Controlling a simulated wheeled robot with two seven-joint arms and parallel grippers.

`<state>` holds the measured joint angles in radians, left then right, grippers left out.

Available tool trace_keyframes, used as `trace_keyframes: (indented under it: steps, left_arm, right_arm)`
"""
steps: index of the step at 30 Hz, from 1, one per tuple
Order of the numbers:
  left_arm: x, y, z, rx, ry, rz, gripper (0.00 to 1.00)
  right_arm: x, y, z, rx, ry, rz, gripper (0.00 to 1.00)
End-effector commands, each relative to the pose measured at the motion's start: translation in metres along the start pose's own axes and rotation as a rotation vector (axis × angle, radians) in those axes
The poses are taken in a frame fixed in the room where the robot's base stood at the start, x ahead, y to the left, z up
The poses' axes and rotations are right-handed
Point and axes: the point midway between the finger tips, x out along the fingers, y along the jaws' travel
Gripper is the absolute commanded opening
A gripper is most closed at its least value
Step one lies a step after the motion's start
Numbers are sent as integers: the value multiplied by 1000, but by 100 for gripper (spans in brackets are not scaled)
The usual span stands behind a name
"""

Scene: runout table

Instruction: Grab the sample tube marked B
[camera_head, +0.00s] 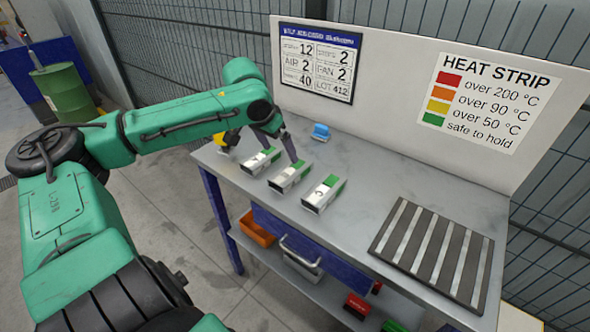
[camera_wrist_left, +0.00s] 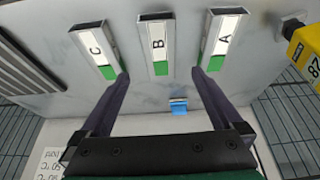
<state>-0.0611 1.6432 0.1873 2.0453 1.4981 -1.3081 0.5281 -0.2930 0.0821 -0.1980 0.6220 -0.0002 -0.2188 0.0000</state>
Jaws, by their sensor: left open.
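Three square white tubes with green ends lie side by side on the grey table (camera_head: 375,190). In the left wrist view, the tube marked B (camera_wrist_left: 157,45) is in the middle, between the one marked C (camera_wrist_left: 96,48) and the one marked A (camera_wrist_left: 220,45). The middle tube (camera_head: 288,178) also shows in the head view. My left gripper (camera_head: 278,150) is open and empty. In the left wrist view its fingers (camera_wrist_left: 160,74) are spread wide, their tips near the green ends of C and A, with B showing between them. My right gripper is out of view.
A small blue object (camera_head: 321,132) lies behind the tubes. A yellow device (camera_wrist_left: 305,52) sits beside A. A striped grate (camera_head: 432,250) lies at the right. A backboard with a HEAT STRIP chart (camera_head: 488,100) closes the table's rear.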

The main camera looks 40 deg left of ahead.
Motion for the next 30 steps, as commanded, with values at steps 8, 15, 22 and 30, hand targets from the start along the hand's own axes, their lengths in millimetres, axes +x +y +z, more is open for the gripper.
trace_keyframes:
  steps: [8, 15, 22, 30]
  left_arm:
    - [51, -1, 2, 1, -5, -3, 100]
    - [79, 0, 0, 1, -7, -3, 100]
    - [107, 1, -2, 2, -1, 0, 100]
    - [106, 1, -2, 0, 1, 1, 66]
  right_arm:
    - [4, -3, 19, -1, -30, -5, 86]
    - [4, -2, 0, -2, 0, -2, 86]
    - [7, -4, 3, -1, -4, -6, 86]
    - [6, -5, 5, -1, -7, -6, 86]
